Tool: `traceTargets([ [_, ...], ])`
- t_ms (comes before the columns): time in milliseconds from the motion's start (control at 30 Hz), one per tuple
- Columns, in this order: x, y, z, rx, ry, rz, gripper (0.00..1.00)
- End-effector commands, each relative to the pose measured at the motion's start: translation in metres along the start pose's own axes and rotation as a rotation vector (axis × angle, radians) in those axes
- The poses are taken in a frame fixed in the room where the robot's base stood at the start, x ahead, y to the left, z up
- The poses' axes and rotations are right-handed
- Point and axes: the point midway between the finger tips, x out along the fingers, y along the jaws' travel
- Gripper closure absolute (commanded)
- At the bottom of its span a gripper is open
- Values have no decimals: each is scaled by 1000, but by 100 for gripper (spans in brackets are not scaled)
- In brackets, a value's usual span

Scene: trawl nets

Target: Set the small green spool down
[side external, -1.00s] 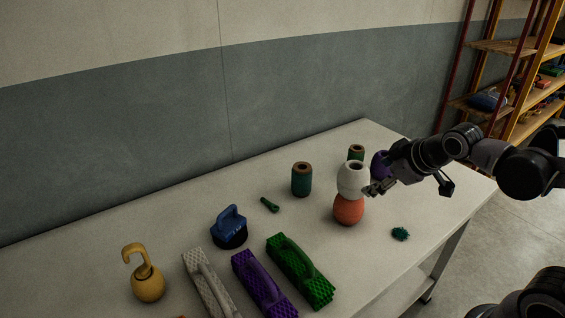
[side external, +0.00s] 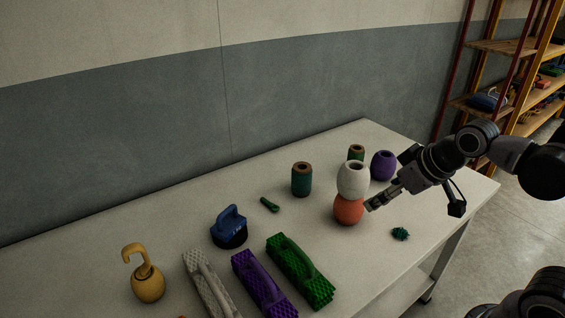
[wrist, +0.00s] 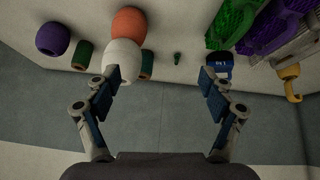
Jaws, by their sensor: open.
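Two green spools with brown tops stand upright on the table. One (side external: 356,153) at the back looks smaller and is partly hidden behind the white float; the other (side external: 301,180) stands to its left. Both also show in the wrist view, one left of the white float (wrist: 83,53) and one right of it (wrist: 147,66). My gripper (side external: 372,203) is low over the table, just right of the orange float, apart from both spools. In the wrist view its fingers (wrist: 161,80) are spread wide with nothing between them.
A white float (side external: 352,181) sits on the orange float (side external: 348,210), close to my gripper. A purple float (side external: 383,165) stands behind. A teal tangle (side external: 400,234) lies at the front right.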

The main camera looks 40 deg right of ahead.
Motion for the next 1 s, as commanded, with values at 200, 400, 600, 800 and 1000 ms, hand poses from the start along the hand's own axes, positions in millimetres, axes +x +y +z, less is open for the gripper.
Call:
traceTargets([
  [200, 0, 23, -47, -176, -61, 36, 18],
  [400, 8, 45, -86, -339, -125, 58, 18],
  [600, 24, 68, -122, -499, -192, 70, 18],
  [800, 45, 93, -153, -655, -265, 70, 18],
  [1000, 71, 120, -179, -807, -339, 59, 18],
])
